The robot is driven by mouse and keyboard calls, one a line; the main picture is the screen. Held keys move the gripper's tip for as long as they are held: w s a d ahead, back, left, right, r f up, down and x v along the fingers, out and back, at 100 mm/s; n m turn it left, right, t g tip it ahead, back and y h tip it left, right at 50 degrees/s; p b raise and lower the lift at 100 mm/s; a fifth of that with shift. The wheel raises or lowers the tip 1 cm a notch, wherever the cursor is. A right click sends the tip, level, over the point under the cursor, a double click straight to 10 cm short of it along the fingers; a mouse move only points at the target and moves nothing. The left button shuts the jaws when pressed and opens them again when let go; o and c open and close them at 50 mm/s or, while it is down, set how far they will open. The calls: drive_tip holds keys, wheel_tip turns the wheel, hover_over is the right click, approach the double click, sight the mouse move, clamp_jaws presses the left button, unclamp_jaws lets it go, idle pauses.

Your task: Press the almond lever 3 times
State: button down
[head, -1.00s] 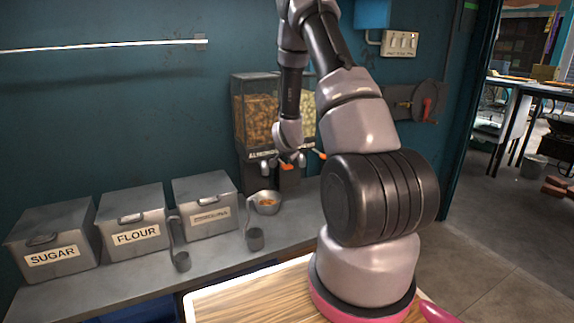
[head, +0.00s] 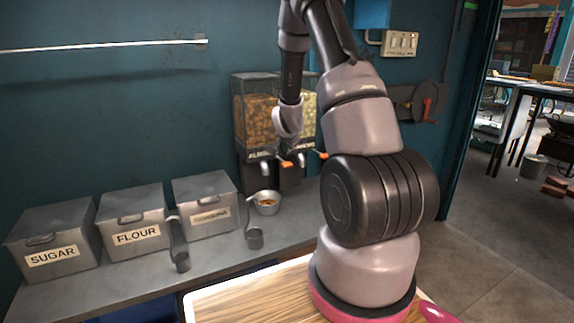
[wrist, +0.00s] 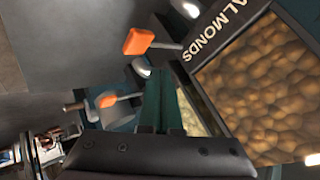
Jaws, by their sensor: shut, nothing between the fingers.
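The almond dispenser (head: 254,122) is a clear-fronted bin of brown nuts on the back wall. Its label reads ALMONDS in the wrist view (wrist: 214,35). The almond lever (head: 286,163) has an orange tip and sticks out by a metal spout; it is large in the wrist view (wrist: 140,41), with nothing touching it there. My gripper (wrist: 155,152) is shut and empty, at the bottom of the wrist view. In the head view my wrist is above the lever, in front of the bins, and hides the fingers.
A second orange lever (head: 323,155) belongs to the neighbouring dispenser (head: 308,118). Sugar (head: 55,245) and flour (head: 136,225) bins and another bin stand left. Two metal scoops are in front.

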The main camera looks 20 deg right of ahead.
drive_tip(key=shift+r, duration=1.2)
drive_tip(key=shift+a+r, duration=0.15)
drive_tip(key=shift+r, duration=0.2)
drive_tip(key=s+a+r+n+y, duration=0.2)
drive_tip(key=s+a+r, duration=0.4)
drive_tip(key=r, duration=0.4)
drive_tip(key=s+a+r+n+y, duration=0.1)
drive_tip(key=s+a+r+n, duration=0.1)
drive_tip(key=s+a+r, duration=0.65)
drive_tip(key=s+a+r+n+y, duration=0.1)
drive_tip(key=s+r, duration=0.3)
drive_tip(key=s, duration=0.6)
drive_tip(key=s+a+r+n+g+y, duration=0.1)
drive_tip(key=s+r+n, duration=0.3)
drive_tip(key=s, duration=0.7)
drive_tip(key=shift+s+a+r, duration=0.2)
drive_tip(key=shift+a+r, duration=0.2)
drive_tip(key=shift+r, duration=0.1)
